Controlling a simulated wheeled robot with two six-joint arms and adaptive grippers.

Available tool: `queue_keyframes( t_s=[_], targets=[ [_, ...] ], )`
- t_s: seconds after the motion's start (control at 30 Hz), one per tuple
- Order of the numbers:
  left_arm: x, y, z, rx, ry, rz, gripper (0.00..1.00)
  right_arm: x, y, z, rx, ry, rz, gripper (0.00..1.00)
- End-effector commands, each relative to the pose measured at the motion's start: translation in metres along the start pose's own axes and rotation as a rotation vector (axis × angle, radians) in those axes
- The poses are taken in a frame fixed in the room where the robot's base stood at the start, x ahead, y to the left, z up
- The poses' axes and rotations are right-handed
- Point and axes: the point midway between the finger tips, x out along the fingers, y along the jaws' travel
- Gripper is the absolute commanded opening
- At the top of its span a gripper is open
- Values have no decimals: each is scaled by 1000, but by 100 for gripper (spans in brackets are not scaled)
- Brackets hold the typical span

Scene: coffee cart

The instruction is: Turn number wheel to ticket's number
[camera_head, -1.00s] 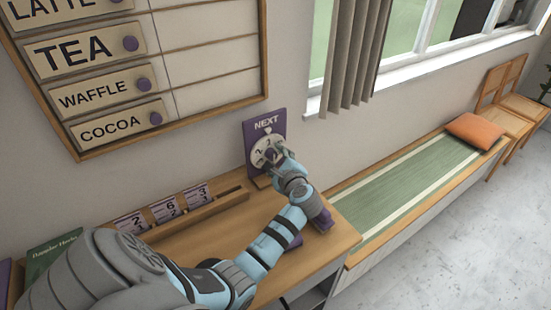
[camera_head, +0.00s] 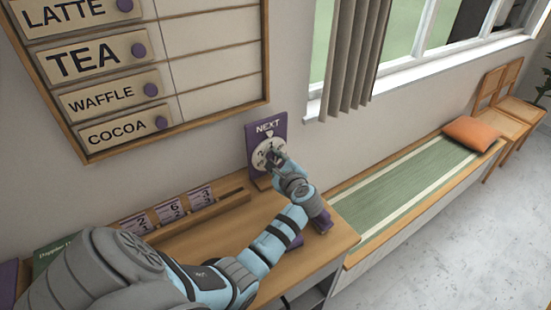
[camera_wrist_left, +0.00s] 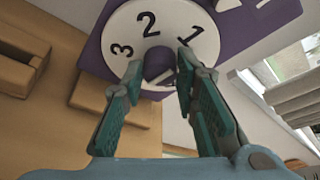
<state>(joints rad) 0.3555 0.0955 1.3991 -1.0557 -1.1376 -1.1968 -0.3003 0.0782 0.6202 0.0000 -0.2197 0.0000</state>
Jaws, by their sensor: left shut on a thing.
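The purple sign (camera_head: 254,172) marked NEXT stands on the wooden counter against the wall and carries a white number wheel (camera_head: 258,158). A white pointer (camera_head: 268,134) sits above the wheel. In the left wrist view the wheel (camera_wrist_left: 122,28) shows 3, 2 and 1, with 1 closest to the pointer (camera_wrist_left: 228,4). My left gripper (camera_wrist_left: 160,78) is shut on the wheel's purple centre knob (camera_wrist_left: 158,60), one finger on each side. In the head view the gripper (camera_head: 275,157) hides the wheel's lower right part. My right gripper is out of view.
A wooden rack (camera_head: 225,203) on the counter holds tickets reading 2, 6 and 3 (camera_head: 200,196); their small print is unreadable. The menu board (camera_head: 215,60) hangs above. A bench with a green mat (camera_head: 400,195) and orange cushion (camera_head: 471,133) stands right.

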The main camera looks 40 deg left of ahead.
Motion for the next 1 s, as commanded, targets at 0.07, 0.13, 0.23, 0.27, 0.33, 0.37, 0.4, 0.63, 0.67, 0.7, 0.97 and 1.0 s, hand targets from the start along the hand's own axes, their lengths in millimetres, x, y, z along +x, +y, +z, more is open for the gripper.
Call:
queue_keyframes(
  t_s=[0.07,0.13,0.23,0.27,0.33,0.37,0.4,0.63,0.67,0.7,0.97,1.0],
  targets=[
    [-2,-3,3,42,3,20,0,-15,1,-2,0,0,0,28],
    [-2,-4,3,89,3,39,0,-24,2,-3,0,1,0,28],
    [-3,-5,3,166,1,68,0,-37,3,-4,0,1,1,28],
    [-3,-6,3,191,1,78,0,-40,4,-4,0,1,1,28],
    [-2,-6,2,252,0,102,0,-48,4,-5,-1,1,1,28],
    [-2,-6,2,278,-2,112,0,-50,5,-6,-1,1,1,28],
    [-2,-6,2,314,-3,126,0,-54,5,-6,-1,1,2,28],
    [-1,-6,-2,515,-7,203,0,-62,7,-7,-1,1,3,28],
    [-1,-6,-2,541,-8,213,0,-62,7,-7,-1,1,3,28],
    [0,-6,-2,574,-10,226,0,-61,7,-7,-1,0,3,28],
    [1,-6,-5,757,-15,295,0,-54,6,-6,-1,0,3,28],
    [1,-5,-5,777,-15,304,0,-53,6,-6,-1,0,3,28]
  ],
)
